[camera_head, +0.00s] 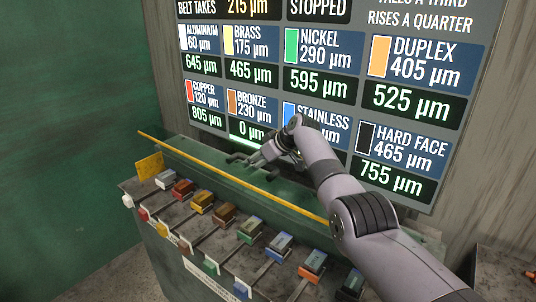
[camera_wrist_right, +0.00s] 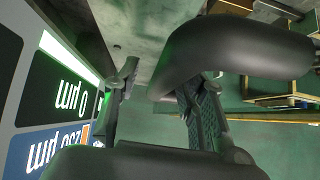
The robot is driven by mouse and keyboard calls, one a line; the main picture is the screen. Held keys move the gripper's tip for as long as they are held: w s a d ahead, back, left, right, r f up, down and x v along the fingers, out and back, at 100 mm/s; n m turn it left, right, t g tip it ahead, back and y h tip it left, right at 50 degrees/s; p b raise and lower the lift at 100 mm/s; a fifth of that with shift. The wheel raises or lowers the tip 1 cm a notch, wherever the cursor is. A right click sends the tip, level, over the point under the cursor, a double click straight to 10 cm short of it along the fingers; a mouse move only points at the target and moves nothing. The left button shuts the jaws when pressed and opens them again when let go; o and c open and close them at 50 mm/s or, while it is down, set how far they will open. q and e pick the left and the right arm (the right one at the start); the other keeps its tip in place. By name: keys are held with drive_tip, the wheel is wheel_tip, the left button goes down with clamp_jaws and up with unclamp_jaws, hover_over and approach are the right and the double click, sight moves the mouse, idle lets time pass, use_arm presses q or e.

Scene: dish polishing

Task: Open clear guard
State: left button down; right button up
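The clear guard (camera_head: 200,151) is a long greenish see-through pane with a yellow strip along its edge, above the back of the bench in the head view. A yellow tab (camera_head: 150,166) stands near its left end. My right gripper (camera_head: 252,166) is near the middle of the guard, on the display-board side of the yellow strip. Its fingers are apart with nothing seen between them. In the wrist view the right fingers (camera_wrist_right: 163,92) are spread too. I cannot tell whether they touch the pane. My left gripper is in neither view.
A large display board (camera_head: 320,95) stands close behind the gripper. Below the guard, a row of several coloured blocks (camera_head: 250,231) on levers lines the bench (camera_head: 160,215). A green wall (camera_head: 70,120) is at the left.

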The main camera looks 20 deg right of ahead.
drive_tip(key=v, duration=1.1)
drive_tip(key=shift+s+d+r, duration=0.2)
drive_tip(key=shift+d, duration=0.05)
